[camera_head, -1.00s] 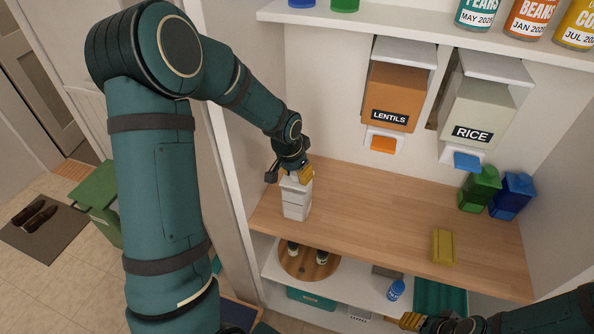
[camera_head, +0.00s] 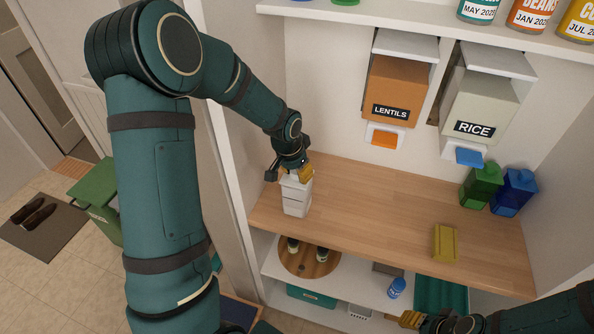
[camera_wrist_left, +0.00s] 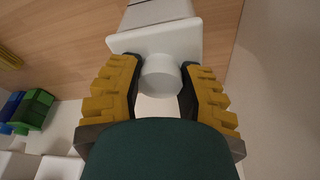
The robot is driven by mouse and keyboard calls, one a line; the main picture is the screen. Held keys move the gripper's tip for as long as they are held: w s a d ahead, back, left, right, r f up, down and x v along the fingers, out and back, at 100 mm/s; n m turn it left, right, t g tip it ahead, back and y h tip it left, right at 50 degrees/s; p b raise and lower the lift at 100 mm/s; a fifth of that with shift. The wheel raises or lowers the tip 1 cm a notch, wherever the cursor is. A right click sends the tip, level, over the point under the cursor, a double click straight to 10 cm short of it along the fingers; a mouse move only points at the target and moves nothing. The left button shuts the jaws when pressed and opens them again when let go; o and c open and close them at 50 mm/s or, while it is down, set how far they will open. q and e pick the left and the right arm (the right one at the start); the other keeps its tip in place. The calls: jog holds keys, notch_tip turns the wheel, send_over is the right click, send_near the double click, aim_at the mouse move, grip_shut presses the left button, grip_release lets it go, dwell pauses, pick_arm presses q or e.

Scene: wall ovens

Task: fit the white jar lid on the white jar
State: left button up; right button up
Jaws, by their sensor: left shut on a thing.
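The white jar (camera_head: 296,206) stands upright at the left end of the wooden counter. The white jar lid (camera_head: 297,181) is at the jar's top, directly under my left gripper (camera_head: 290,170). In the left wrist view the square lid (camera_wrist_left: 150,38) has a round knob, and my left gripper (camera_wrist_left: 160,82) is shut on that knob. Part of the white jar (camera_wrist_left: 158,11) shows beyond the lid. The lid lies over the jar's mouth, but I cannot tell whether it is fully seated. My right gripper (camera_head: 405,319) is low at the right, with its fingers too small to judge.
A yellow container (camera_head: 445,243) stands near the counter's front edge. Green (camera_head: 479,187) and blue (camera_head: 513,192) jars stand at the right end. Lentils (camera_head: 397,94) and rice (camera_head: 478,110) dispensers hang above. The counter's middle is clear.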

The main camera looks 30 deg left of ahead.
aim_at(289, 183)
pick_arm(q)
jog(key=shift+f, duration=0.1)
jog(key=o, duration=1.1)
jog(key=shift+o, duration=0.2)
jog(key=v, duration=1.2)
